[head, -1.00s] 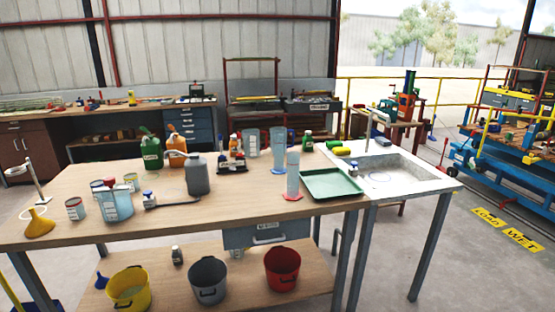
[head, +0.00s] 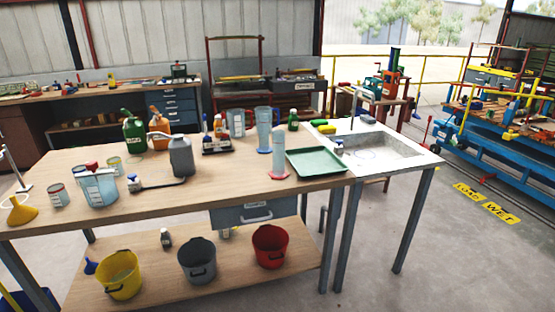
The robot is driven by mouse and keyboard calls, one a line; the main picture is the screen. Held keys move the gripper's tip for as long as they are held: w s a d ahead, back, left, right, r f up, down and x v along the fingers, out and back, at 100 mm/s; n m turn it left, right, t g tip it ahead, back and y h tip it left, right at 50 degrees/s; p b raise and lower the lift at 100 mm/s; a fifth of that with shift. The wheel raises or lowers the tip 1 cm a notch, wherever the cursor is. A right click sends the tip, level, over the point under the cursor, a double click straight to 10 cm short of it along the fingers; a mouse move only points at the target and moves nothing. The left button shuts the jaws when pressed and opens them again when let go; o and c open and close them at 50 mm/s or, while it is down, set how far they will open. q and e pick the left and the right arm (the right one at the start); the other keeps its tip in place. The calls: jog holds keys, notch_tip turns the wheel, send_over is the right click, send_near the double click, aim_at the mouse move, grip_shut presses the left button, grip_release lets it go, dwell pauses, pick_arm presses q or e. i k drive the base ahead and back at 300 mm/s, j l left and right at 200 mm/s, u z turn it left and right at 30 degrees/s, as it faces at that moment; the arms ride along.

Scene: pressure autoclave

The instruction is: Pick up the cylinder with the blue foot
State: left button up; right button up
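The clear measuring cylinder with the blue foot (head: 263,130) stands upright toward the back of the wooden workbench, left of the green tray. Its blue foot shows at the base. A second clear cylinder with a red foot (head: 279,153) stands nearer and slightly to the right, close beside it in the picture. A wide clear beaker (head: 236,122) stands behind and to the left. Neither of my grippers is in view.
The green tray (head: 318,161) lies right of the cylinders, and a sink (head: 381,148) adjoins it. A grey can (head: 181,157), green jug (head: 134,134) and orange jug (head: 159,128) stand to the left. The front strip of the bench (head: 185,205) is mostly clear. Buckets sit on the lower shelf.

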aim_at(265, 147)
jog(key=i+j+u, duration=0.2)
jog(key=i+u, duration=0.15)
jog(key=i, duration=0.4)
jog(key=i+u, duration=0.35)
jog(key=i, duration=0.35)
